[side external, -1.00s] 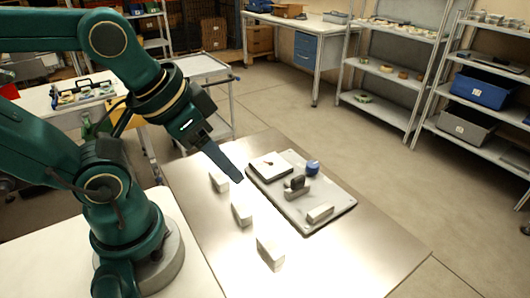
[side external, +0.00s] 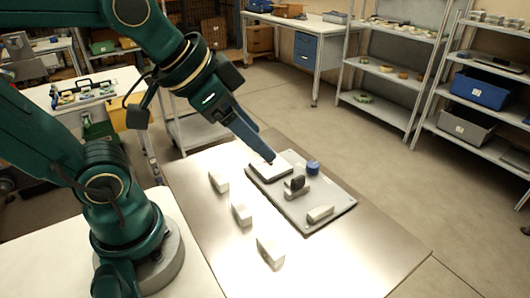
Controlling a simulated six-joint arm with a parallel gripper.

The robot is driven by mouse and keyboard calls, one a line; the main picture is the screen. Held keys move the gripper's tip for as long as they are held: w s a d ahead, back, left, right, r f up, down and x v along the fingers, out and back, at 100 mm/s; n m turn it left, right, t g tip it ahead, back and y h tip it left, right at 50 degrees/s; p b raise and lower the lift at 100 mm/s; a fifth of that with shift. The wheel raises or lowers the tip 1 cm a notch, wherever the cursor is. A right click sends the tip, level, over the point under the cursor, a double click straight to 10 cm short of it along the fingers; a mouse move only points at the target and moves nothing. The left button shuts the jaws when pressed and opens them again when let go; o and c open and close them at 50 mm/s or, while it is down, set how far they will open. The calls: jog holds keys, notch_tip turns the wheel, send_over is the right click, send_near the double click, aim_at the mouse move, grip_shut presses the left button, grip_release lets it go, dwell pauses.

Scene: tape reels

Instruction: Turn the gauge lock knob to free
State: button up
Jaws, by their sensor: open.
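A grey panel (side external: 325,195) lies on the steel table and carries several fittings. A white square plate (side external: 272,172), which looks like the gauge, sits at its far left corner. A blue round knob (side external: 312,167) stands to the right of that plate. A dark knob or lever (side external: 297,182) sits on a light block nearer the camera. I cannot tell which is the gauge lock knob. My gripper (side external: 270,157) is open and empty, pointing down with its fingertips over or close to the white plate. It hides part of the plate, and contact cannot be told.
A light bar-shaped fitting (side external: 320,214) sits at the panel's near right end. White blocks stand in a row left of the panel: a far one (side external: 218,181), a middle one (side external: 241,213) and a near one (side external: 270,251). The table's right front is clear.

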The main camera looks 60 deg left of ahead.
jog(key=w+m, duration=0.1)
jog(key=w, duration=0.6)
jog(key=g, duration=0.3)
send_over(313, 164)
jog(key=s, duration=0.2)
jog(key=shift+n, duration=0.4)
jog(key=f, duration=1.2)
jog(key=shift+s+a+f, duration=0.2)
jog(key=shift+a+f, duration=0.1)
jog(key=shift+f, duration=0.05)
jog(key=shift+x, duration=2.4)
jog(key=shift+w+d+h, duration=0.1)
jog(key=shift+d+h, duration=0.05)
jog(key=shift+h, duration=0.15)
grip_shut()
